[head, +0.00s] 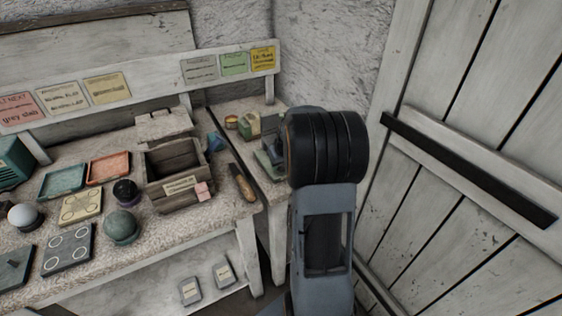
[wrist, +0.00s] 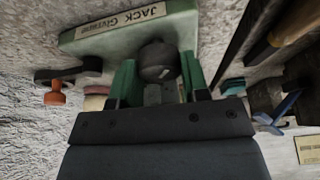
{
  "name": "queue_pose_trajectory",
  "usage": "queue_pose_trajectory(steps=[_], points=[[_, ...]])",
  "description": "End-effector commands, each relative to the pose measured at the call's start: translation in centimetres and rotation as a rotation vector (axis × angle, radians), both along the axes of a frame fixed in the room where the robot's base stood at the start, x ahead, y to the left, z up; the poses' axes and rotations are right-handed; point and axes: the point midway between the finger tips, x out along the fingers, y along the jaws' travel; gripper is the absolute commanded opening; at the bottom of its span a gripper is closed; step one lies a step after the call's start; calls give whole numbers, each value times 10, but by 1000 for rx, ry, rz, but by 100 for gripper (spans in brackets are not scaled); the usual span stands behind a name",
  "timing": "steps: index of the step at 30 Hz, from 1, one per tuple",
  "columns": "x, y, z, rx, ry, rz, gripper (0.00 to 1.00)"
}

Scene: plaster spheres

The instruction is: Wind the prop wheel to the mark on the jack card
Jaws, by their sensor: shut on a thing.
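In the wrist view, my gripper (wrist: 160,82) has its two green fingers on either side of a dark rounded knob (wrist: 158,62) and is shut on it. The knob stands in front of a pale green block (wrist: 105,38) with a label reading "JACK" and a second, unclear word. I take the knob for the prop wheel; its full shape and any mark on it are hidden. In the head view, my arm covers the gripper and most of the green block (head: 268,152).
A dark lever with an orange knob (wrist: 55,96) sits left of the block in the wrist view. A wooden box (head: 172,180), trays and several spheres crowd the left bench. A plank door (head: 470,150) with a black bar stands close on the right.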

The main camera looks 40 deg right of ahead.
Motion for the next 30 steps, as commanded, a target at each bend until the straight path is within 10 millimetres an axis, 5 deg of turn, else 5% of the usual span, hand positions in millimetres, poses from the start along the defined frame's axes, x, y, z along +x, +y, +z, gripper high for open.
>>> queue_pose_trajectory(steps=[30], points=[[2,1,-2,-2,-5,-853,18]])
